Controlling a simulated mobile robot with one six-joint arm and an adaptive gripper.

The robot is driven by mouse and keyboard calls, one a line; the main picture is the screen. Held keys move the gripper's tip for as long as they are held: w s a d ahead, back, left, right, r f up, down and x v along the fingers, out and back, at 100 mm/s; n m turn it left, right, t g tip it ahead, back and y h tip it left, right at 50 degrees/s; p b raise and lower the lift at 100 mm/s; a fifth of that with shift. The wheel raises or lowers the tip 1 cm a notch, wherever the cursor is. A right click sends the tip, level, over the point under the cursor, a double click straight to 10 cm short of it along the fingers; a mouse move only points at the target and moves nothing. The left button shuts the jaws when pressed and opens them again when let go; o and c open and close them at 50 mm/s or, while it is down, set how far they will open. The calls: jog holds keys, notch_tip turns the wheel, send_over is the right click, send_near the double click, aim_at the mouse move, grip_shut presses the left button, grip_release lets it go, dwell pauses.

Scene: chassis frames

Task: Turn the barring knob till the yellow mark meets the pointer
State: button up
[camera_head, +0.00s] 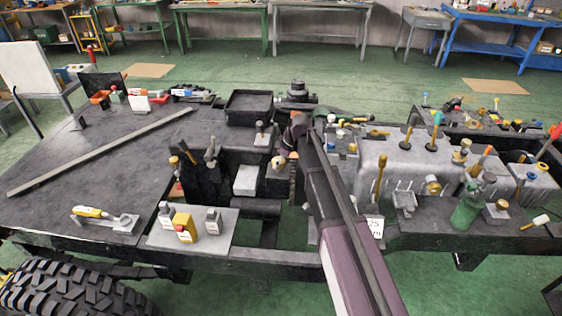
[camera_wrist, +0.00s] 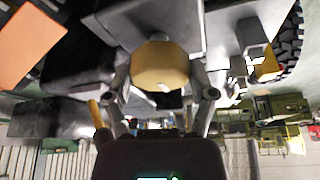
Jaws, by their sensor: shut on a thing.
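In the wrist view a round tan knob (camera_wrist: 160,62) sits between the two fingers of my gripper (camera_wrist: 161,78). The fingers are shut on its sides, left and right. A small pale patch shows at the knob's lower edge; I cannot tell whether it is the yellow mark. I cannot make out the pointer. In the head view my arm reaches from the bottom over the middle of the chassis. There my gripper and the knob are mostly hidden behind the arm or too small to tell.
A grey tray (camera_head: 161,238) with small yellow and grey parts lies at front left. A long bar (camera_head: 100,150) lies on the left deck. A grey block (camera_head: 385,160) with upright tools and a green bottle (camera_head: 467,212) stand right. An orange panel (camera_wrist: 28,42) shows in the wrist view.

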dwell(0.3)
jog(key=o, duration=1.1)
jog(key=shift+a, duration=0.1)
jog(key=shift+c, duration=0.2)
